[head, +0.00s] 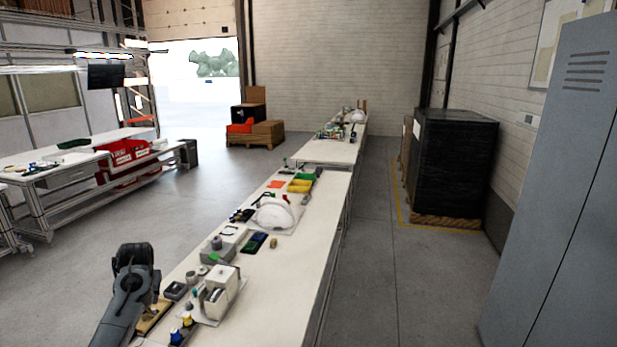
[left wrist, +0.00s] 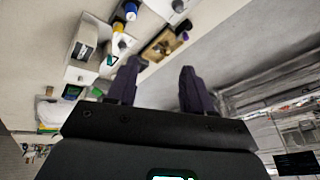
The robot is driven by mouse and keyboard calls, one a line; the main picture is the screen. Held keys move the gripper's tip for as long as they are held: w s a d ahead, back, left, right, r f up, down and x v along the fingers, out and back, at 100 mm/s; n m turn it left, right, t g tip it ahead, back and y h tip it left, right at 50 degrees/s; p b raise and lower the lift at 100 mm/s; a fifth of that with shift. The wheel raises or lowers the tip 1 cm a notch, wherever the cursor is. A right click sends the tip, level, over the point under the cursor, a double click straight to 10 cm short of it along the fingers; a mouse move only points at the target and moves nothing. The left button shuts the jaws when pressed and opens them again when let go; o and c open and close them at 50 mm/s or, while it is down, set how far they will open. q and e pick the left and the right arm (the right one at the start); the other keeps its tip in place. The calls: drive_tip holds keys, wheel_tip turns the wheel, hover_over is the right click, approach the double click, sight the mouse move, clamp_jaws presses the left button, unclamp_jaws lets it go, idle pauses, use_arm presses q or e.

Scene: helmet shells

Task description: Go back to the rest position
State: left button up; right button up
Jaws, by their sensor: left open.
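My left arm (head: 130,283) comes up at the lower left of the head view, beside the left edge of the long white table. Its fingertips cannot be made out there. In the left wrist view my left gripper (left wrist: 160,78) shows two dark fingers spread apart with nothing between them. The tabletop and its small items show beyond and to the left of the fingers. My right arm and gripper are not in view.
A white helmet shell (head: 277,214) rests on the long table (head: 283,292). Nearer are a grey-white device (head: 217,293) and small bottles (head: 182,330). Coloured bins (head: 300,184) stand farther back. Another workbench (head: 85,160) is at left; the floor between is clear.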

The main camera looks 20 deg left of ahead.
use_arm(q)
drive_tip(key=s+d+f+m, duration=0.2)
drive_tip(key=d+f+m, duration=0.3)
drive_tip(key=d+f, duration=0.6)
drive_tip(key=s+d+f+m+h, duration=0.1)
drive_tip(key=s+d+f, duration=0.2)
drive_tip(key=s+d, duration=0.4)
drive_tip(key=s+d+f+m+t+h, duration=0.1)
drive_tip(key=s+d+f, duration=0.3)
drive_tip(key=s+d, duration=0.3)
drive_tip(key=s+d+f+m+h, duration=0.1)
drive_tip(key=s+d+f, duration=0.2)
drive_tip(key=s+d, duration=0.4)
drive_tip(key=s+d+r+h, duration=0.1)
drive_tip(key=s+d+r, duration=0.15)
drive_tip(key=s, duration=0.35)
drive_tip(key=s+d+r+h, duration=0.1)
drive_tip(key=s+d, duration=0.3)
drive_tip(key=s, duration=0.3)
wheel_tip(320, 180, up, 25)
drive_tip(key=p, duration=2.5)
drive_tip(key=shift+m, duration=0.3)
drive_tip(key=shift+d+r, duration=0.1)
